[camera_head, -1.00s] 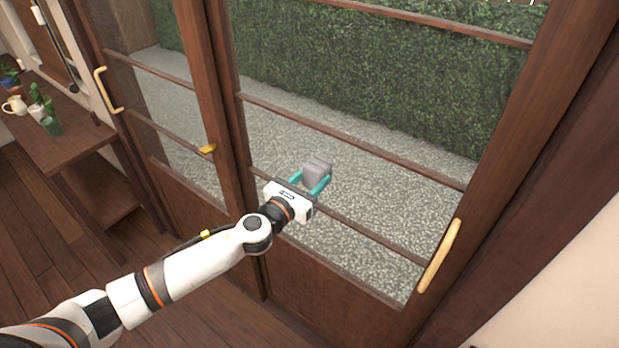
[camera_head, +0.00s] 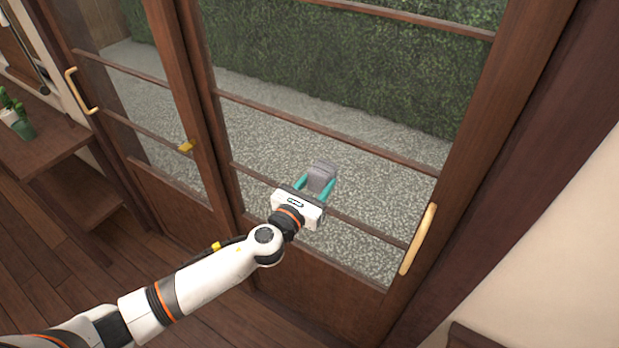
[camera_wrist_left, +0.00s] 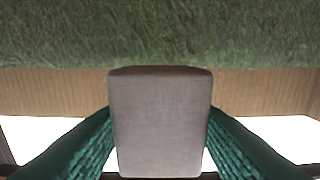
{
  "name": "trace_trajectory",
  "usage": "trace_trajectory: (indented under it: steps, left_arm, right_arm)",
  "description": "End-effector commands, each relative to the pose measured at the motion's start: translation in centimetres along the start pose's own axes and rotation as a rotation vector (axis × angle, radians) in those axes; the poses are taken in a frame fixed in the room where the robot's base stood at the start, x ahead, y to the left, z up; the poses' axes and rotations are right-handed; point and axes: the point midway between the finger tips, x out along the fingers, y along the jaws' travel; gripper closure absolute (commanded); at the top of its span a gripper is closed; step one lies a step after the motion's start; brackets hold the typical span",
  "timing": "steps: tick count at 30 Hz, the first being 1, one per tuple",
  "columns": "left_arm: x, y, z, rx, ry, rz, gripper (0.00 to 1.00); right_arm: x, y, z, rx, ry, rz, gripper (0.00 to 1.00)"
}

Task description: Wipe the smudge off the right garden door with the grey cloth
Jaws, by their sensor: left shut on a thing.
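My left gripper (camera_head: 316,187) is shut on the grey cloth (camera_head: 321,176), a folded block held between its teal fingers. The cloth (camera_wrist_left: 160,120) also shows upright between the fingers in the left wrist view. In the head view the gripper and cloth are in front of the lower glass of the right garden door (camera_head: 345,140), left of its pale handle (camera_head: 418,240). I cannot tell whether the cloth touches the glass. No smudge can be made out. My right gripper is not in view.
The left garden door (camera_head: 150,100) stands beside it, with a small yellow latch (camera_head: 187,146) and a pale handle (camera_head: 82,92). A wooden side table (camera_head: 45,150) with potted plants (camera_head: 17,118) is at the left. Gravel and a hedge (camera_head: 350,65) lie behind the glass.

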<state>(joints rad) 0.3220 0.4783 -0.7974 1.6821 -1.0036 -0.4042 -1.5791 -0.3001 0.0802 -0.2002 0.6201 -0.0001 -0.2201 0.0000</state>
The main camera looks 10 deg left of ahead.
Motion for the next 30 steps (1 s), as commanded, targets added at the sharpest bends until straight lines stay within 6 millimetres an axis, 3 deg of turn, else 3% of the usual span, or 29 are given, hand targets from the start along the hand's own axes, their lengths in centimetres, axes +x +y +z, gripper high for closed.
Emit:
trace_trajectory:
  steps: [15,25,30]
  left_arm:
    - [-0.2,3.5,-0.1,-0.003,0.000,0.002,0.73]
    - [-0.2,3.7,0.0,-0.001,0.000,0.001,0.73]
    - [-1.5,3.7,0.0,-0.001,-0.001,0.001,0.73]
  right_arm:
    - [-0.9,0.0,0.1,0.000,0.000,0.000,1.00]
    - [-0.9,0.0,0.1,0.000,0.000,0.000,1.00]
    - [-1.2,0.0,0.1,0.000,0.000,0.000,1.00]
